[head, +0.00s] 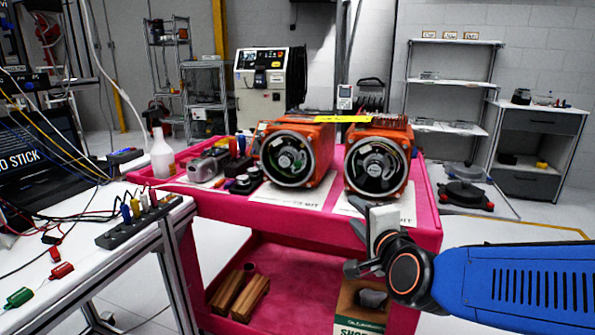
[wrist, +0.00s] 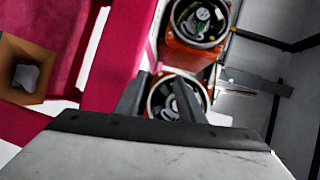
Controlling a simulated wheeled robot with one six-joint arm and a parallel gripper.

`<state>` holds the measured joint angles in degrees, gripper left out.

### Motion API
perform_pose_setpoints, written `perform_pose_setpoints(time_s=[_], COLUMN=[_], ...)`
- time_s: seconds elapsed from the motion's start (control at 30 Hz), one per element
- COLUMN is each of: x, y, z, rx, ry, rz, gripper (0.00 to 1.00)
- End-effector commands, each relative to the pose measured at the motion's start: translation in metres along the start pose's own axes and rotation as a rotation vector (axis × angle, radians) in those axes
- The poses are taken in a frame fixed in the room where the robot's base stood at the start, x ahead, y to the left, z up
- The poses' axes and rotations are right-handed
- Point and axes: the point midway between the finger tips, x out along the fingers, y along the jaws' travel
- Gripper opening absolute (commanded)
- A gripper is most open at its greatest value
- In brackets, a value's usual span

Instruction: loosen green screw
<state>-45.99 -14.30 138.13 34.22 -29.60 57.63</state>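Two orange motor units stand side by side on the pink cart, the left motor (head: 287,160) and the right motor (head: 377,168), each with a round open face showing inner parts. In the wrist view, the upper motor (wrist: 200,22) shows a green part inside; the lower motor (wrist: 163,98) is partly covered by my fingers. I cannot make out a separate green screw. My gripper (head: 356,249) is in front of the cart, below and in front of the right motor. In the wrist view, my gripper (wrist: 158,82) has its fingers apart, with nothing held between them.
The pink cart (head: 310,222) has a lower shelf with wooden blocks (head: 240,292) and a cardboard box (head: 362,305). A white table (head: 100,222) with cables and small connectors is at left. A spray bottle (head: 162,155) and small devices crowd the cart's left side.

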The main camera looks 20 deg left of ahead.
Motion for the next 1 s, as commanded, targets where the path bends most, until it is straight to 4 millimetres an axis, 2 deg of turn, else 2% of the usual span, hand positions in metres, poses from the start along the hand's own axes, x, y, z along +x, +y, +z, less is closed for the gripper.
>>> perform_pose_setpoints(time_s=[0.03,0.2,0.5,0.6,0.77,0.87,1.0], x=[0.006,0.018,0.012,0.007,0.003,0.007,0.023], y=[-0.003,-0.014,-0.022,-0.022,-0.023,-0.025,-0.03], z=[0.016,0.056,0.118,0.129,0.136,0.135,0.131], rx=[0.05,0.238,0.517,0.57,0.609,0.613,0.612], ry=[0.002,0.036,0.082,0.09,0.097,0.099,0.101], rz=[-0.028,-0.139,-0.324,-0.364,-0.396,-0.4,-0.401], gripper=[0.36,0.36,0.36,0.36,0.36,0.36,0.36])
